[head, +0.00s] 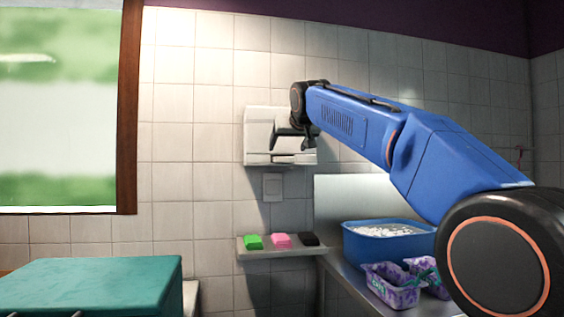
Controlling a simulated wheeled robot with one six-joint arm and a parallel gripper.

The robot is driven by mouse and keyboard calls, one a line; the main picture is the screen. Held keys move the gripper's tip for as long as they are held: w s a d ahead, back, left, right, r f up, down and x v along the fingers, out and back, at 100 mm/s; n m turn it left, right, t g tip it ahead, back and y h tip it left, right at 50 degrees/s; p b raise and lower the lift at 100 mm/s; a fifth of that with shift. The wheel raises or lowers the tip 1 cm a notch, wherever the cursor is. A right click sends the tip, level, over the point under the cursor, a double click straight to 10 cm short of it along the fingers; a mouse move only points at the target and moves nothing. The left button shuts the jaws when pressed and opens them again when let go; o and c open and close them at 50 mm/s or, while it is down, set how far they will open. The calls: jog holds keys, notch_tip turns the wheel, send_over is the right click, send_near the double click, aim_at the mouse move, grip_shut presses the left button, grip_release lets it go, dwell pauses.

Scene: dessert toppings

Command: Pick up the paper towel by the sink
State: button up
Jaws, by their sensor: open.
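A white box-like unit (256,132), which looks like a paper towel dispenser, is fixed to the tiled wall in the middle of the head view. My arm hides much of its upper right part, and I cannot make out a separate sheet of towel. My gripper (292,143) is in front of the unit, dark against it, with its fingers pointing down and apart. It appears empty. I cannot tell whether it touches the unit. The sink is not clearly visible; a steel counter (352,286) with a pale back panel (335,205) is at the lower right.
Below the unit, a narrow wall shelf (285,252) holds a green sponge (253,242), a pink sponge (281,241) and a dark sponge (309,240). A blue basin (372,245) with white contents and purple patterned tubs (395,288) are on the counter. A teal box (95,285) is at lower left.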

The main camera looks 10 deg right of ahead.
aim_at(282, 160)
jog(key=shift+d+f+x, duration=0.15)
jog(key=shift+x, duration=1.9)
jog(key=shift+d+f+x, duration=0.1)
jog(key=shift+f+x, duration=0.05)
jog(key=shift+x, duration=1.9)
jog(key=shift+s, duration=0.15)
jog(key=c, duration=1.1)
